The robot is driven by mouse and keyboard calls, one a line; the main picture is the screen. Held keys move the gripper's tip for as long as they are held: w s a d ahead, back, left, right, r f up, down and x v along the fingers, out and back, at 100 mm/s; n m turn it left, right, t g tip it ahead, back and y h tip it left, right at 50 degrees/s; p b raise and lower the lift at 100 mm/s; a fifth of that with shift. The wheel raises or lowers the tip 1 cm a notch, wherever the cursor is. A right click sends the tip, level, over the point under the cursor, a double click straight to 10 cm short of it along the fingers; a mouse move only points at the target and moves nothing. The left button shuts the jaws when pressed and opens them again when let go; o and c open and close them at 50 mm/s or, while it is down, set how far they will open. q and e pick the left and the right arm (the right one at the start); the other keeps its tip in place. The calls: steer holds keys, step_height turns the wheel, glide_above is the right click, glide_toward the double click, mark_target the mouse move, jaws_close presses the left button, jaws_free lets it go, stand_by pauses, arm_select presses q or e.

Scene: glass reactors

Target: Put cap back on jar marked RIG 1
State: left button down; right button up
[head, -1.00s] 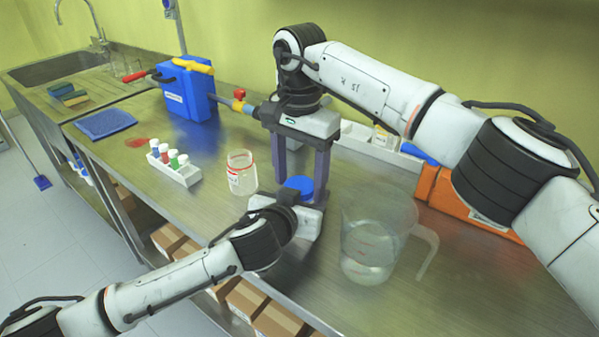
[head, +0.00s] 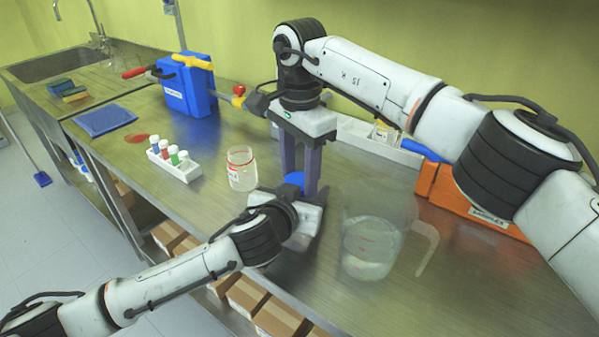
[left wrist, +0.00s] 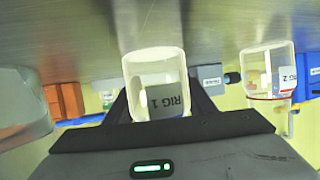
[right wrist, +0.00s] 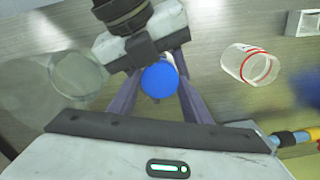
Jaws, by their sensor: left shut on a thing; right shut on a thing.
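The jar marked RIG 1 (left wrist: 158,75) is clear, with a label that reads upside down in the left wrist view. My left gripper (left wrist: 155,98) is shut on it. In the head view my left gripper (head: 302,222) hides the jar. The blue cap (right wrist: 160,80) is round and sits between the fingertips of my right gripper (right wrist: 158,84), which is shut on it. In the head view the cap (head: 294,180) shows partly, low between the fingers of my right gripper (head: 298,182), just above my left gripper. Whether cap and jar touch cannot be told.
A second jar (head: 241,168), with a red ring, stands open just left of the grippers; its label reads 2 (left wrist: 286,80). A clear jug (head: 370,245) stands to the right. A white vial rack (head: 175,165) and blue container (head: 188,90) stand further left.

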steer(key=o, duration=1.2)
steer(key=shift+c, duration=0.2)
steer(key=shift+r, duration=2.3)
steer(key=shift+c, duration=0.4)
steer(key=shift+r+n, duration=1.6)
steer(key=shift+r, duration=0.15)
steer(key=shift+f, duration=0.1)
steer(key=shift+f, duration=3.95)
